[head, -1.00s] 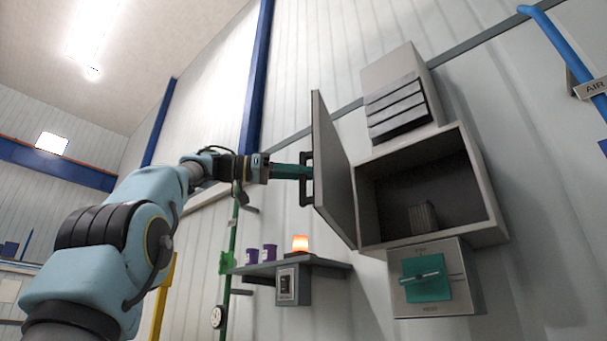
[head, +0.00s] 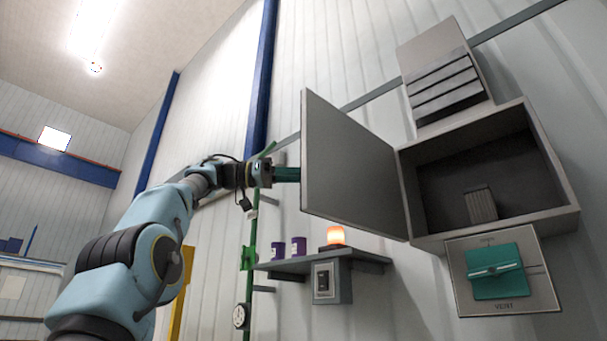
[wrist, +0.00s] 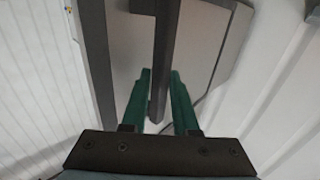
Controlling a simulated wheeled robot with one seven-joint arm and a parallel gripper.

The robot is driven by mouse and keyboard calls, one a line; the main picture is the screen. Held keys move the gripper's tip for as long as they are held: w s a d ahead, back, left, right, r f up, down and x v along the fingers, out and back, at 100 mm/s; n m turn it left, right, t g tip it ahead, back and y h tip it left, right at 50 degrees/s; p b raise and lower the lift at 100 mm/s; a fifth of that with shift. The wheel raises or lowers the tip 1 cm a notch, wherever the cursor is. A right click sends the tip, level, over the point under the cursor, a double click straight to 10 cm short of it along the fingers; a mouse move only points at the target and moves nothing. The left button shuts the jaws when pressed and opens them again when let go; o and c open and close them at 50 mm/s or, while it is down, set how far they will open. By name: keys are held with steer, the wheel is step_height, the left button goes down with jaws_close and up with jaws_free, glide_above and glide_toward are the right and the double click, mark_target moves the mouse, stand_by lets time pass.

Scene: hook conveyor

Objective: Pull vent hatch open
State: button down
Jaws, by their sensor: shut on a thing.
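The vent hatch door (head: 350,165) is a grey panel hinged on the left side of an open grey box (head: 575,205) on the wall. The door stands swung wide out to the left and the box's dark inside shows. My gripper (wrist: 158,95) has green fingers on either side of the hatch's dark bar handle (wrist: 163,60) in the wrist view, and it is shut on it. In the head view the fingertips and handle are hidden behind the door. The door's face also shows in the wrist view (wrist: 205,50).
A panel with a teal rotary switch (head: 495,270) sits below the box, and a louvred unit (head: 443,90) sits above. A shelf (head: 290,267) with purple cans (head: 298,246) and a lit orange lamp (head: 336,236) is below the door. A green pipe (head: 249,245) runs behind my arm.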

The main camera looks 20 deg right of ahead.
stand_by(0.3)
steer(key=c, duration=0.8)
jaws_free()
steer(key=p+v, duration=0.1)
steer(key=v, duration=0.9)
steer(key=shift+w+a, duration=0.15)
steer(key=shift+a, duration=0.15)
